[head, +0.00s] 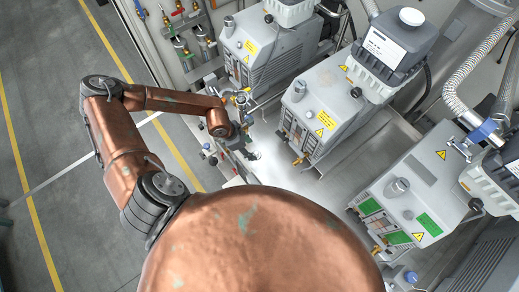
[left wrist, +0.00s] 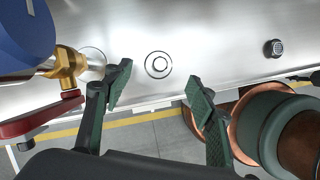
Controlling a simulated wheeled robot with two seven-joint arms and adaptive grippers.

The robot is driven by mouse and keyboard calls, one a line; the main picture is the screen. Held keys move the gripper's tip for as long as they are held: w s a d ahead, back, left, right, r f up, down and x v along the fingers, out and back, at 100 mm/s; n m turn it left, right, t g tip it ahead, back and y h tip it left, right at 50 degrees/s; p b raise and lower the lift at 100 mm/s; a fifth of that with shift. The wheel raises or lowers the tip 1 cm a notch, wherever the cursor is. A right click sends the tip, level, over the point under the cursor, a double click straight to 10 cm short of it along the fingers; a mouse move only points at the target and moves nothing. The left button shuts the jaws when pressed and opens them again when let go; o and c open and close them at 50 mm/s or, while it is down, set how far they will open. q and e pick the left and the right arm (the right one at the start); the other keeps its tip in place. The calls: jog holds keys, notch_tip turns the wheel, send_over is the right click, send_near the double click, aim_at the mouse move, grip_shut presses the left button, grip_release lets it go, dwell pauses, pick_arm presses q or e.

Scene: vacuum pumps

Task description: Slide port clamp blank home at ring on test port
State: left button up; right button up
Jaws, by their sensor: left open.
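In the left wrist view, my left gripper (left wrist: 160,92) is open, its two dark green pads apart with nothing between them. Beyond the pads is a steel panel with a round ringed fitting (left wrist: 160,64) seen nearly face-on; I cannot tell for sure whether it is the test port or its blank. In the head view my left gripper (head: 246,147) is small, partly hidden by the wrist, beside the bright steel bench. I cannot single out the port clamp blank or the ring there. My right gripper is not in view.
A brass fitting (left wrist: 68,66) with a blue body (left wrist: 25,35) and a red lever (left wrist: 40,117) is close left of the left finger. A dark round cap (left wrist: 273,48) is on the panel to the right. Grey pumps (head: 325,115) stand on the bench; open floor (head: 60,110) lies left.

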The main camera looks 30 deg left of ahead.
aim_at(256, 152)
pick_arm(q)
jog(key=shift+s+d+f, duration=0.1)
jog(key=shift+d+f, duration=0.15)
jog(key=shift+f, duration=0.45)
jog(key=x, duration=0.2)
jog(key=w+x, duration=0.1)
jog(key=x, duration=0.1)
jog(key=shift+r, duration=0.15)
jog(key=shift+d+f, duration=0.1)
jog(key=shift+f, duration=0.45)
jog(key=shift+c, duration=0.3)
jog(key=c, duration=1)
jog(key=shift+c, duration=0.8)
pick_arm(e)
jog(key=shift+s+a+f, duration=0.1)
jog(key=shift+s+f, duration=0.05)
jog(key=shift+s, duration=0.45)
